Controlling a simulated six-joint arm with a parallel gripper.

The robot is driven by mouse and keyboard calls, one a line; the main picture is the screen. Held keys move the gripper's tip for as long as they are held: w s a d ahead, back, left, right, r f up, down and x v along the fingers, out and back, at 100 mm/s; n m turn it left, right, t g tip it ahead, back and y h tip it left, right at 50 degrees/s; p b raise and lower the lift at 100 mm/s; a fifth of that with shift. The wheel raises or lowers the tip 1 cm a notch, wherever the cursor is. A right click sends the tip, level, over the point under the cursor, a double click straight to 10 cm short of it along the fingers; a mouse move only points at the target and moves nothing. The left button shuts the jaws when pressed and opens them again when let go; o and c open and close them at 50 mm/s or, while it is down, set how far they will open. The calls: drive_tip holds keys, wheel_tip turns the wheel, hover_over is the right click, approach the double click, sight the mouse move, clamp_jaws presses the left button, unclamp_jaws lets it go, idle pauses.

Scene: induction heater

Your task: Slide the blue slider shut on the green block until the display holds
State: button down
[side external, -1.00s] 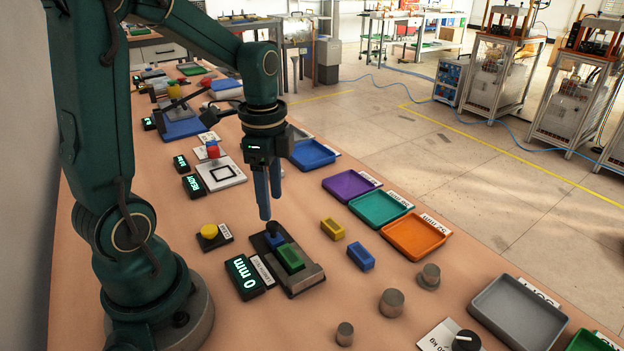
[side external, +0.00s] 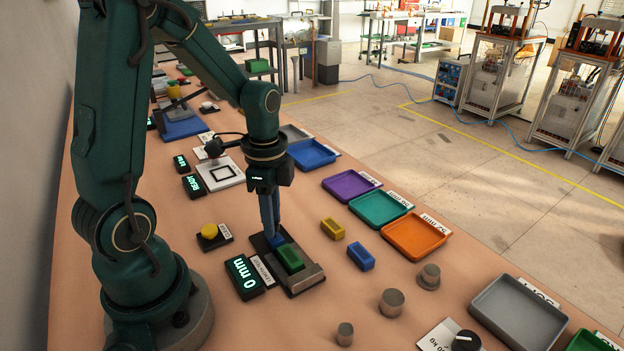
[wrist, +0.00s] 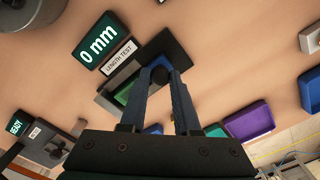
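The green block (side external: 290,257) lies on the dark length-test fixture (side external: 306,279), beside the blue slider (side external: 277,240). In the wrist view the green block (wrist: 123,95) is partly hidden by a finger. My gripper (side external: 272,234) points down over the slider, its fingertips at the slider's black knob. In the wrist view the fingers of my gripper (wrist: 161,78) stand apart on either side of the black knob (wrist: 160,64); contact with it is unclear. The display (side external: 245,276) reads 0 mm and also shows in the wrist view (wrist: 98,40).
A yellow block (side external: 333,229) and a blue block (side external: 361,256) lie right of the fixture. Purple (side external: 352,185), teal (side external: 382,216) and orange (side external: 414,236) trays stand beyond. A yellow button (side external: 209,231) is to the left. Metal cylinders (side external: 391,303) stand in front.

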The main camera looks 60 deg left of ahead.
drive_tip(key=shift+d, duration=1.7)
drive_tip(key=c, duration=1.5)
unclamp_jaws()
drive_tip(key=shift+d, duration=0.3)
drive_tip(key=shift+o, duration=0.6)
drive_tip(key=shift+s+d, duration=0.1)
drive_tip(key=shift+s, duration=0.05)
drive_tip(key=o, duration=0.7)
drive_tip(key=shift+o, duration=0.2)
drive_tip(key=shift+r, duration=2.55)
